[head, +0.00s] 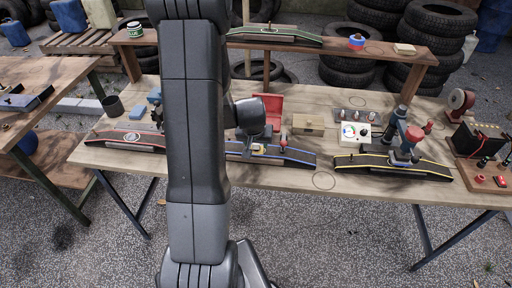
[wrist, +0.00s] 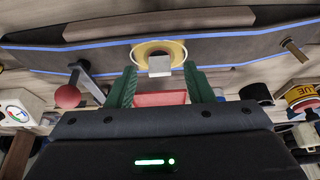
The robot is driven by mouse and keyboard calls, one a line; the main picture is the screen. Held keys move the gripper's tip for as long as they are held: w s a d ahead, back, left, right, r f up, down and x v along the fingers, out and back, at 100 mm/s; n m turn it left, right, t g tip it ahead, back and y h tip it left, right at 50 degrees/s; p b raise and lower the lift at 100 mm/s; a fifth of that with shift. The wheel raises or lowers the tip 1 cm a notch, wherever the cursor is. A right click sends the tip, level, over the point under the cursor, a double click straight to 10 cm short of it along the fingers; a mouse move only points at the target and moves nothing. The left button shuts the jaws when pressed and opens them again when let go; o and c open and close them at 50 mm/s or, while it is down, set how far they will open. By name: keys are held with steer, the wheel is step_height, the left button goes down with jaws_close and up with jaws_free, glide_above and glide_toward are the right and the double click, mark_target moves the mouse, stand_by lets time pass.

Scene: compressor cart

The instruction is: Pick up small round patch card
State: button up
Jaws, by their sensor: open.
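I cannot pick out a small round patch card with certainty. A white box (head: 355,134) with coloured round marks stands right of centre on the table in the head view; part of a similar white box (wrist: 18,108) shows at the left of the wrist view. My gripper (wrist: 160,88) has two green fingers, apart with no object visibly held. They point at a yellow ring with a pale grey block (wrist: 159,62) on the blue-edged dark board (wrist: 220,52). In the head view my gripper is over the blue-edged board (head: 300,158), its fingertips hard to make out.
A red-handled lever (wrist: 70,94) rises beside the left finger in the wrist view. A red open box (head: 268,108) stands behind the board. A red-edged board (head: 125,138) lies left, a yellow-edged board (head: 395,167) right. A raised shelf (head: 290,43) spans the back.

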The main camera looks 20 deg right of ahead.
steer(key=shift+w+d+f, duration=0.1)
steer(key=shift+w+f, duration=0.1)
steer(key=shift+f, duration=0.25)
jaws_close()
step_height(320, 180, up, 10)
step_height(320, 180, up, 8)
steer(key=p, duration=0.6)
glide_above(256, 145)
stand_by(0.8)
